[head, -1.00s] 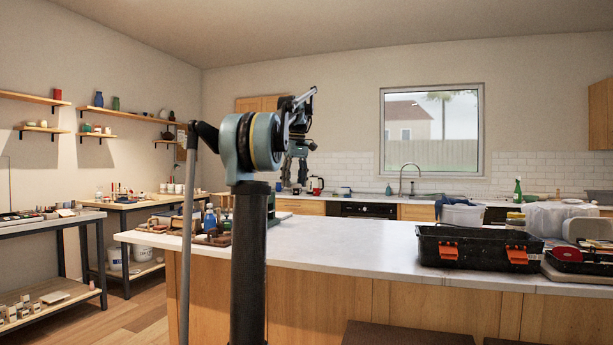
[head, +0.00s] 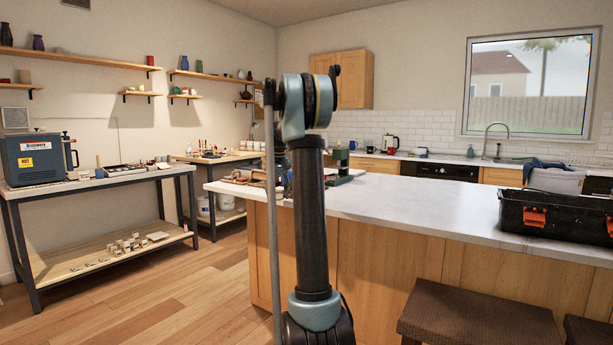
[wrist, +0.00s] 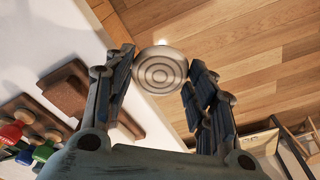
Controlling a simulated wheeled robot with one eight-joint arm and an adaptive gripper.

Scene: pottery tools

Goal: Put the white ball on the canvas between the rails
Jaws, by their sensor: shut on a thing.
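In the wrist view my gripper (wrist: 158,88) is shut on a pale round thing with concentric rings, which I take for the white ball (wrist: 160,68). The ball sits between the fingertips, with wooden floor and the counter's edge below it. In the head view my arm stands in the middle, and the gripper and ball are hidden. I cannot make out the canvas or its rails in either view.
A pale counter (head: 400,205) runs to the right, with tools at its left end and a black toolbox (head: 555,215) on it. A metal-legged workbench (head: 115,175) with a blue box (head: 38,158) stands left. Brown stools (head: 480,315) are in front. Wooden floor (head: 170,290) is open left.

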